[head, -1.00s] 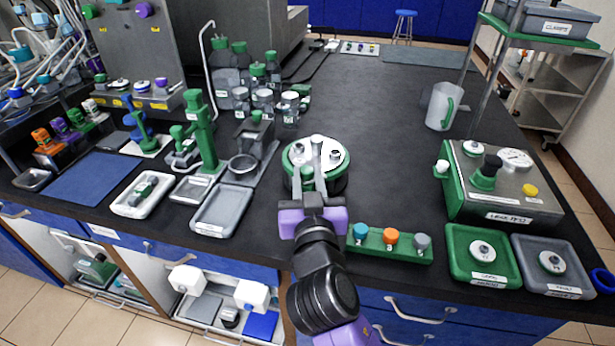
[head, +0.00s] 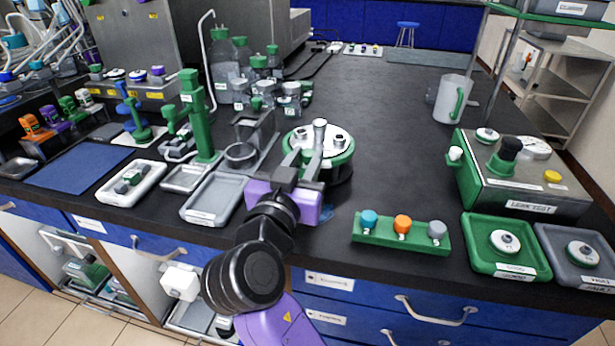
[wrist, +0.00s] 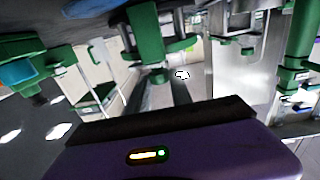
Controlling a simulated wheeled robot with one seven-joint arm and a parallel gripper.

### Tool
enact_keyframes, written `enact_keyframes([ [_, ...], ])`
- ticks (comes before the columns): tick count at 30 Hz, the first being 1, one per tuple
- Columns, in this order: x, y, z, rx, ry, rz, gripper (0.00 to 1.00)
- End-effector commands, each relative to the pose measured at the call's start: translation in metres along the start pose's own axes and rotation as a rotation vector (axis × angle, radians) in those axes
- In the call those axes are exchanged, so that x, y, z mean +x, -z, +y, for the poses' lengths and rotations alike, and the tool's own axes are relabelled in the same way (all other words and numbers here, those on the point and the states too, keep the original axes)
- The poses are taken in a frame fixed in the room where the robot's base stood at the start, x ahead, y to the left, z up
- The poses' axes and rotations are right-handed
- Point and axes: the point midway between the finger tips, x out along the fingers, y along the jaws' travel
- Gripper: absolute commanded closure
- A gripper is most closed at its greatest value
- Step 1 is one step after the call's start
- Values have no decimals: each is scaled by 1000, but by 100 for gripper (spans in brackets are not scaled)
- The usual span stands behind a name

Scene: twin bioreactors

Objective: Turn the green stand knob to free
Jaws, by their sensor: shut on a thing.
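A round stand (head: 343,157) with a green rim and a pale top, carrying metal posts, stands on the dark bench in the middle of the head view. In the wrist view, which is upside down, a small green knob (wrist: 160,75) lies in line with the fingers. My gripper is shut on what looks like this green stand knob. In the head view the fingers hide most of it, so its turned position cannot be read.
A green knob rack (head: 400,237) stands at the front edge, right of the gripper. Grey trays (head: 212,205) and a tall green stand (head: 195,125) are at the left. A leak test box (head: 520,190) is at the right. The bench behind the round stand is clear.

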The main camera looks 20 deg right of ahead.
Motion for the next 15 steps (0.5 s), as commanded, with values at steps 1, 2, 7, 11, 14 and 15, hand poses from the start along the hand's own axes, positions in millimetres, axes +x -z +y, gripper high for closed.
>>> enact_keyframes([
  [1,0,-5,-3,3,-33,1,100],
  [2,0,-5,-3,3,-55,1,100],
  [7,0,-3,-5,0,-160,0,100],
  [11,1,-2,-6,0,-219,0,100],
  [14,1,-2,-6,-1,-250,-1,100],
  [15,1,-2,-6,-1,-259,-1,100],
])
